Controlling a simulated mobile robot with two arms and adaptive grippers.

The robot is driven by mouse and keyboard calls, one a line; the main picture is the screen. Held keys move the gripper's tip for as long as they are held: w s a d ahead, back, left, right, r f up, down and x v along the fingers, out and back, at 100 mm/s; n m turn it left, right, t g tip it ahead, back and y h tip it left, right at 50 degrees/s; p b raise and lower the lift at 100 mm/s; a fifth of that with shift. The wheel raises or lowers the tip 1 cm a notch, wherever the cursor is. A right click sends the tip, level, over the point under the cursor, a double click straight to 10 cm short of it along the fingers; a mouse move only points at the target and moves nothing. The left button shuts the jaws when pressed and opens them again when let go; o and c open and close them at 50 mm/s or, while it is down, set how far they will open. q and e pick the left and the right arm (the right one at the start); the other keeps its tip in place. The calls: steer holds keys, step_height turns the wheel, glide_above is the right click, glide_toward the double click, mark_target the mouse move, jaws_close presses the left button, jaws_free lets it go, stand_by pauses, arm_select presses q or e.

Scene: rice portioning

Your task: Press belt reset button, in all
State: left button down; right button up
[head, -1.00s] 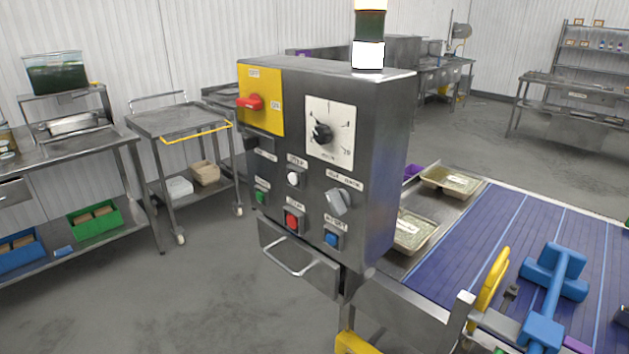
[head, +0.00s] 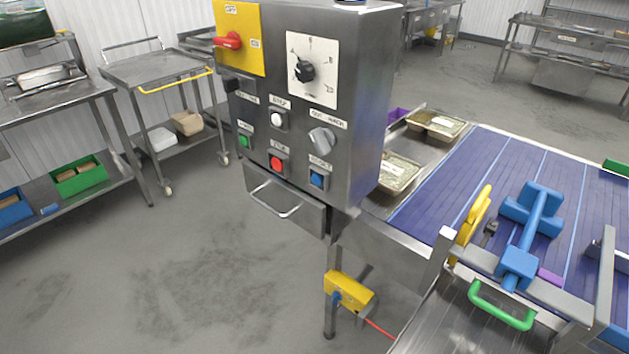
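The belt control box (head: 352,120) is a grey metal cabinet left of the blue conveyor belt (head: 480,190). Its front carries a blue reset button (head: 317,180) at the lower right, under a label that seems to read RESET. A red button (head: 277,163) sits left of it, a green one (head: 245,142) further left and a white one (head: 278,119) above. A grey selector knob (head: 322,138), a black dial (head: 304,71) and a red rotary switch (head: 228,41) on a yellow plate are also on the front. Neither of my grippers shows in the head view.
Filled trays (head: 436,123) lie beside the belt. A blue tool-like object (head: 533,222) and a green handle (head: 501,306) are at the right front. A yellow device (head: 349,292) with a red cable is below the box. A steel cart (head: 157,70) stands behind left. The floor before the box is clear.

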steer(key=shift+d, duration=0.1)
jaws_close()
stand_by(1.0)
